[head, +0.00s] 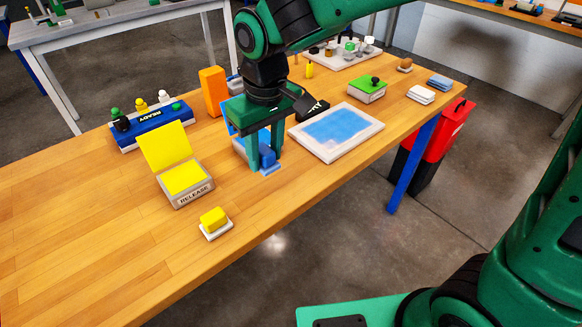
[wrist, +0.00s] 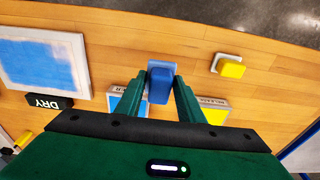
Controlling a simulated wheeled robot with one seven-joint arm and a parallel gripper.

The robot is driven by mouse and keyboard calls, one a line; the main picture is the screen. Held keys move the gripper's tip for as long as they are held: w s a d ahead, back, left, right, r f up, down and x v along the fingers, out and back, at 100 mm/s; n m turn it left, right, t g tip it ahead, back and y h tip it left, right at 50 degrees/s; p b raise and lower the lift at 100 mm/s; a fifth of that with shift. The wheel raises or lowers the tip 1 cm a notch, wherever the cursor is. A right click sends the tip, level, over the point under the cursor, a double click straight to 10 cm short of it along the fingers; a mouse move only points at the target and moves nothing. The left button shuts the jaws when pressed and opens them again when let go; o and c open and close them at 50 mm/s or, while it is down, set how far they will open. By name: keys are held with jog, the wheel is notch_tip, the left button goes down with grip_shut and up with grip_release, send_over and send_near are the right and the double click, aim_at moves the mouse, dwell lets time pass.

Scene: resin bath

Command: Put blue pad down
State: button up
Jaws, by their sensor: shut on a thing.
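My gripper (head: 267,163) is shut on the blue pad (head: 266,155), which shows between the fingers in the wrist view (wrist: 160,85). The pad looks upright and lined up with the rest. I cannot tell whether it touches the rest. An open blue box (wrist: 118,103) stands just behind, partly hidden by my gripper in the head view.
A yellow pad (head: 214,218) sits on a white rest at the front left. The open yellow RELEASE box (head: 195,190) stands left of my gripper. A white tray (head: 352,148) with a blue surface lies to the right. The table's front edge is close.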

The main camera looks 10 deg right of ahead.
send_over(291, 180)
jog(key=f, duration=0.4)
jog(key=shift+s+d+f, duration=0.1)
jog(key=shift+d+f, duration=0.05)
jog(key=shift+d, duration=0.05)
jog(key=shift+f, duration=1.9)
jog(key=o, duration=1.2)
jog(key=shift+f, duration=0.1)
notch_tip(291, 180, up, 12)
jog(key=s, duration=0.1)
jog(key=shift+s+d, duration=0.15)
jog(key=shift+d, duration=0.25)
